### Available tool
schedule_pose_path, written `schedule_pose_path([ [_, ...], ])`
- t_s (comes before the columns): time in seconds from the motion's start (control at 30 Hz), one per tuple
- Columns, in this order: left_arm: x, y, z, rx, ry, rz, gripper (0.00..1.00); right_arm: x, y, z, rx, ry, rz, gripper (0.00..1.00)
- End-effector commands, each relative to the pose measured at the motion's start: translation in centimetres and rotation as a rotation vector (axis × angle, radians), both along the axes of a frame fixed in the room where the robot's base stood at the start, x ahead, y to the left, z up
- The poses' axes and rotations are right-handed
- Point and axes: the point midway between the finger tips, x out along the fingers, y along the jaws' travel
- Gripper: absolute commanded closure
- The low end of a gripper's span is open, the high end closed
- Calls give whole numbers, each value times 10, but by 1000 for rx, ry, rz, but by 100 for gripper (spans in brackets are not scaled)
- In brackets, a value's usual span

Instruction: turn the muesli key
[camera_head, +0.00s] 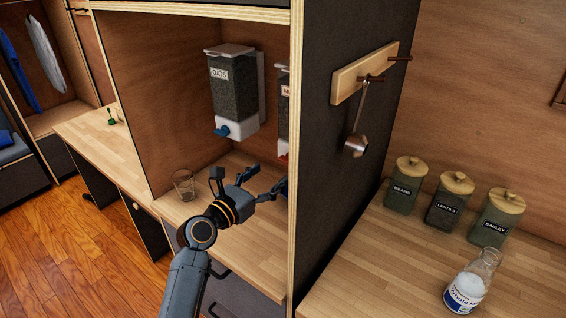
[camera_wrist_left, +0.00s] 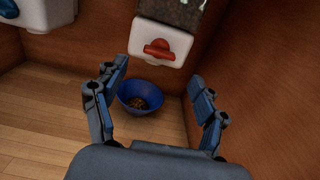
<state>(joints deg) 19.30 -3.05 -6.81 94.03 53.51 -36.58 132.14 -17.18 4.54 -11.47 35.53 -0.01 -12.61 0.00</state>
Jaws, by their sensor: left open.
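The red muesli key (camera_wrist_left: 158,48) sits on the white base of a dispenser in the left wrist view, turned roughly level with a slight tilt. In the head view only a sliver of the muesli dispenser (camera_head: 284,90) shows past the dark panel. A blue bowl (camera_wrist_left: 141,96) with some brown contents stands on the counter below the key. My left gripper (camera_head: 268,181) is open inside the alcove, low in front of the dispenser. In the wrist view its fingers (camera_wrist_left: 160,80) are spread, with the key ahead between them and not touched. My right gripper is not in view.
The oats dispenser (camera_head: 232,90) with a blue key hangs to the left. A glass (camera_head: 183,185) stands on the counter left of my gripper. The dark panel (camera_head: 345,140) bounds the alcove on the right. Jars and a milk bottle (camera_head: 470,285) stand beyond it.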

Motion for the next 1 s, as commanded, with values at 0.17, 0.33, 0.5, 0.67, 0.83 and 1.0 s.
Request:
schedule_pose_path([
  [0.17,29,-20,1,3,-1,0,28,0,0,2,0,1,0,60],
  [0.33,47,-34,0,3,-1,-1,28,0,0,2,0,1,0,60],
  [0.5,56,-40,0,4,-2,1,28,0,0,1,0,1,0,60],
  [0.67,58,-42,-1,3,-1,1,28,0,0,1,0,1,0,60],
  [0.83,57,-42,-1,3,-1,1,28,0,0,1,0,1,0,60],
  [1.0,57,-41,-1,3,-1,1,63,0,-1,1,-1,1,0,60],
])
